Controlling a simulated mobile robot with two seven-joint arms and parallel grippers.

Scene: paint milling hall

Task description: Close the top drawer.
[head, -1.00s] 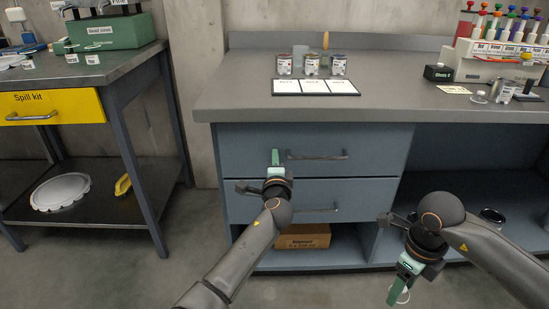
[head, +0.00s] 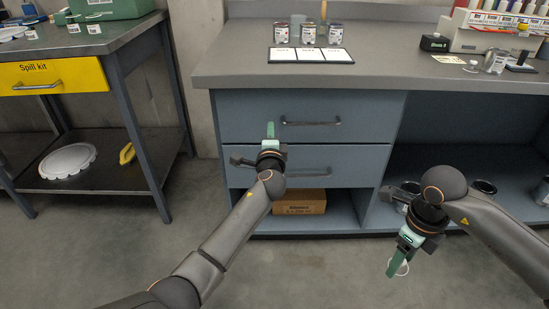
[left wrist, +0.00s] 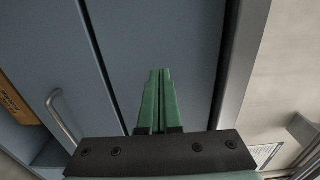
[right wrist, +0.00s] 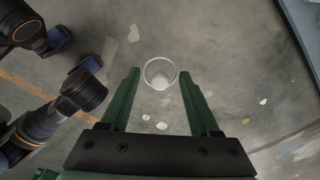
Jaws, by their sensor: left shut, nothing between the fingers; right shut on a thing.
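The top drawer (head: 240,115) is the upper blue-grey front under the grey counter, with a dark bar handle (head: 312,122). Its front looks about level with the lower drawer (head: 350,160); I cannot tell if a small gap is left. My left gripper (head: 270,131) is shut and empty, its green fingers pointing at the drawer front left of the handle. In the left wrist view the drawer front (left wrist: 190,40) fills the middle beyond the fingers (left wrist: 160,78); contact cannot be told. My right gripper (head: 394,266) is low at the right, shut on a clear cup (right wrist: 160,73).
The counter (head: 235,60) carries small cans (head: 308,32) and a card mat (head: 310,54). A cardboard box (head: 300,201) sits below the drawers. An open shelf bay (head: 450,125) is at the right. A steel table with a yellow drawer (head: 60,77) stands left. The floor between is clear.

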